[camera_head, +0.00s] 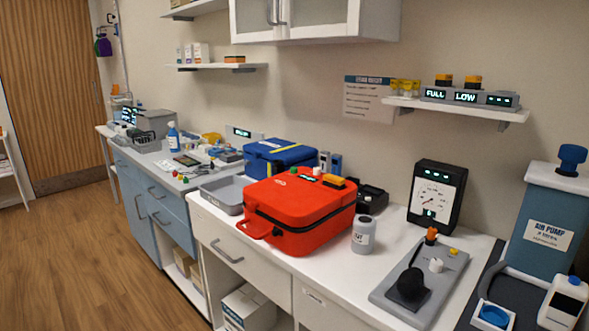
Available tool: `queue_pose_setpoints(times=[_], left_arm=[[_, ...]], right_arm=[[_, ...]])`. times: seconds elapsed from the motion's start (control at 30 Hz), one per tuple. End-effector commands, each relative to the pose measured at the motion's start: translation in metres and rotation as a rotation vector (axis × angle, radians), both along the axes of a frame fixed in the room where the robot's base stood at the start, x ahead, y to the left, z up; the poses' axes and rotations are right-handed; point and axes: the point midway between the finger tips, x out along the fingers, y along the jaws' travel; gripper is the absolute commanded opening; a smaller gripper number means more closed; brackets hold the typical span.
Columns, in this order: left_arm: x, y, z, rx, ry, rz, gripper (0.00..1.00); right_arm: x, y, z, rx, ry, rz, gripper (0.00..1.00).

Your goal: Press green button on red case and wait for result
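The red case (287,203) lies closed on the white counter, its handle toward the front left. On its lid are a small green button (317,171), a small dark display with green marks and an orange block (334,181). The details of these parts are too small to read. Neither of my grippers is in the view, and nothing touches the case.
A blue case (279,157) stands behind the red case, a grey tray (225,193) at its left, and a grey bottle (363,234) at its right. A dial gauge (437,196) and a grey control panel (418,283) stand further right. Wooden floor (95,265) lies open at left.

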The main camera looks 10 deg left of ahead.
Motion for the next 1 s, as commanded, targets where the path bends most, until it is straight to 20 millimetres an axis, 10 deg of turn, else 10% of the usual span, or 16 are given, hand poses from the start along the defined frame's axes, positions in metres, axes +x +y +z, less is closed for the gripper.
queue_pose_setpoints(times=[0.37, 1.0], left_arm=[[0.0, 0.0004, 0.0001, 0.001, 0.0, 0.001, 0.0], [-0.0028, 0.0001, -0.0017, 0.0, 0.007, 0.0, 0.0]], right_arm=[[0.0, 0.0001, -0.0001, 0.0, 0.0, 0.0, 0.76], [-0.0002, 0.0, -0.0002, -0.001, 0.0, 0.001, 0.76]])
